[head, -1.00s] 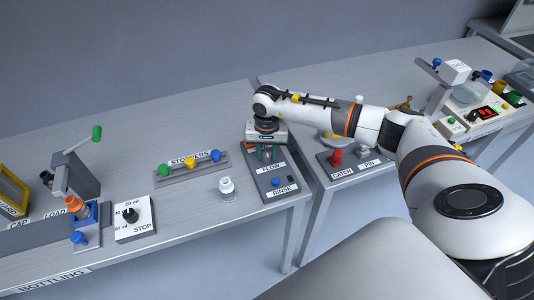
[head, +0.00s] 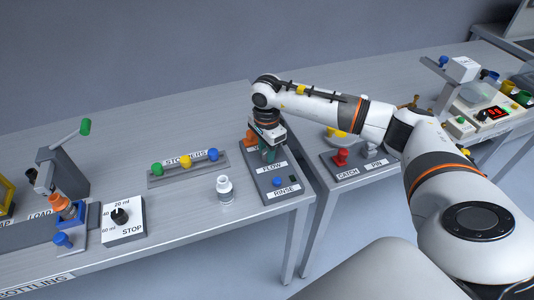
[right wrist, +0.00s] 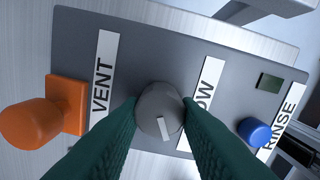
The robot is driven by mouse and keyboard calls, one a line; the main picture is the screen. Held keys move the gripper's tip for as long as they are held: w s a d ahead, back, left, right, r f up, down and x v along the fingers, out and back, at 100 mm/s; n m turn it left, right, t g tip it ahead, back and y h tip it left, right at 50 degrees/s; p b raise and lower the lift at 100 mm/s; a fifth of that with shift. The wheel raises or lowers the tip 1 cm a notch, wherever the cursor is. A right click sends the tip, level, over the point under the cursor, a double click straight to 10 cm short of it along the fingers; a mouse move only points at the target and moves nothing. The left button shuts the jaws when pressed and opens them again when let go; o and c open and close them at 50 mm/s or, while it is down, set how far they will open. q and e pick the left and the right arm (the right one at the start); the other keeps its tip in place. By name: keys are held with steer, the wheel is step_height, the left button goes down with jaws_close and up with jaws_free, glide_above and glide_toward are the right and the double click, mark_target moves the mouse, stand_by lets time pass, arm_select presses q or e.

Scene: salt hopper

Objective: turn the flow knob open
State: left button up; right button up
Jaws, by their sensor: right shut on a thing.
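The flow knob (right wrist: 159,110) is a round grey knob with a white mark, on a dark grey panel beside a label partly hidden by a finger. In the right wrist view my right gripper (right wrist: 160,118) has its green fingers on either side of the knob, shut on it. In the head view my right gripper (head: 268,152) reaches down onto the panel (head: 262,186) with the FLOW label, and the knob itself is hidden there. My left gripper is not in view.
An orange handle (right wrist: 40,118) beside the VENT label and a blue RINSE button (right wrist: 254,132) flank the knob. A white bottle (head: 225,190) stands left of the panel. A red CATCH knob (head: 341,157) is on the neighbouring table, across a gap.

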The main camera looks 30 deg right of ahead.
mark_target(266, 151)
steer(key=m+b, duration=0.1)
steer(key=m, duration=0.2)
steer(key=shift+w, duration=0.1)
steer(key=shift+m+b, duration=0.35)
steer(key=shift+m, duration=0.95)
steer(key=shift+r, duration=0.1)
steer(key=o, duration=1)
step_height(266, 151, up, 12)
steer(key=shift+b, duration=1.05)
